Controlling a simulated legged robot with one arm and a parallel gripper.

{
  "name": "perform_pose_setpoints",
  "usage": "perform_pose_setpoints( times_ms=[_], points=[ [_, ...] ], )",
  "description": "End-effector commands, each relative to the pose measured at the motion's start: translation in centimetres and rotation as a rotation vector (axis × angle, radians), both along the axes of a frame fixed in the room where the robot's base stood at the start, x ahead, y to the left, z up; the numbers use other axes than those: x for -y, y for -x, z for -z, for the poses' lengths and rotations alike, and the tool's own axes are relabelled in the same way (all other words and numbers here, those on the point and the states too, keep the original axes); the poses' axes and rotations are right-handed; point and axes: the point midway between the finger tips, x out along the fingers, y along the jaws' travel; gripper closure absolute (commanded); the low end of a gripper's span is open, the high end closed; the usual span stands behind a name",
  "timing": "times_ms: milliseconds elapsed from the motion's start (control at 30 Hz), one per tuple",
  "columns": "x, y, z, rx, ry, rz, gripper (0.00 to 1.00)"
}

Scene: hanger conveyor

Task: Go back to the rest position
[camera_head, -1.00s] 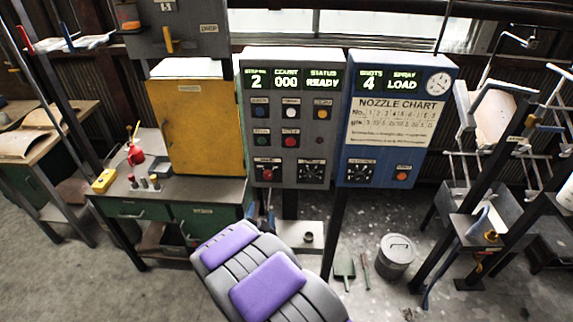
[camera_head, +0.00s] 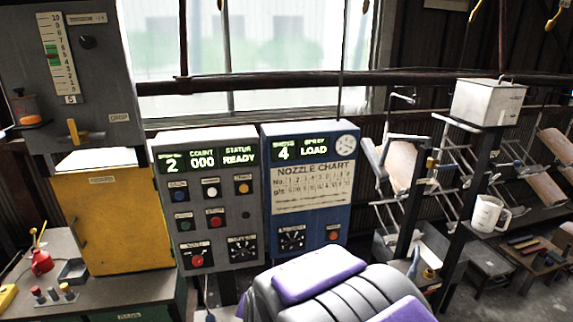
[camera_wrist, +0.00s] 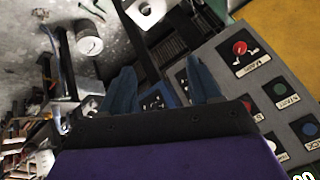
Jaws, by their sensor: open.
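My gripper (camera_wrist: 163,90) shows in the wrist view as two blue fingers, spread apart, with nothing between them. Behind them are the grey control panel (camera_wrist: 290,110), with red, green and blue buttons, and the floor. In the head view the fingers are hidden; only my grey and purple arm shows at the bottom. The grey control panel (camera_head: 246,216) there reads 2, 000 and READY. The blue panel (camera_head: 317,233) beside it reads 4 and LOAD, above a nozzle chart.
A yellow cabinet (camera_head: 117,228) stands left of the panels on a bench with a red oil can (camera_head: 40,262). At right are the hanger rack (camera_head: 379,172), a white box (camera_head: 488,101) and a white jug (camera_head: 487,214). A grey bucket (camera_wrist: 88,40) stands on the floor.

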Motion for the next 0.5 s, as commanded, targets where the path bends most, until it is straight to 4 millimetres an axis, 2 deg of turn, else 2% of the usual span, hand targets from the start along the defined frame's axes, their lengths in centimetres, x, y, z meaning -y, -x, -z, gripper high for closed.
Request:
perform_pose_setpoints(
  times_ms=[33, 267, 467, 500],
  points=[
    [1.6, 1.1, -0.7, -0.033, 0.013, -0.012, 0.38],
    [8.4, 8.8, -2.8, -0.238, 0.102, -0.100, 0.38],
    [14.1, 17.0, -4.4, -0.421, 0.180, -0.165, 0.38],
    [15.2, 18.9, -4.7, -0.459, 0.195, -0.177, 0.38]
  ],
)
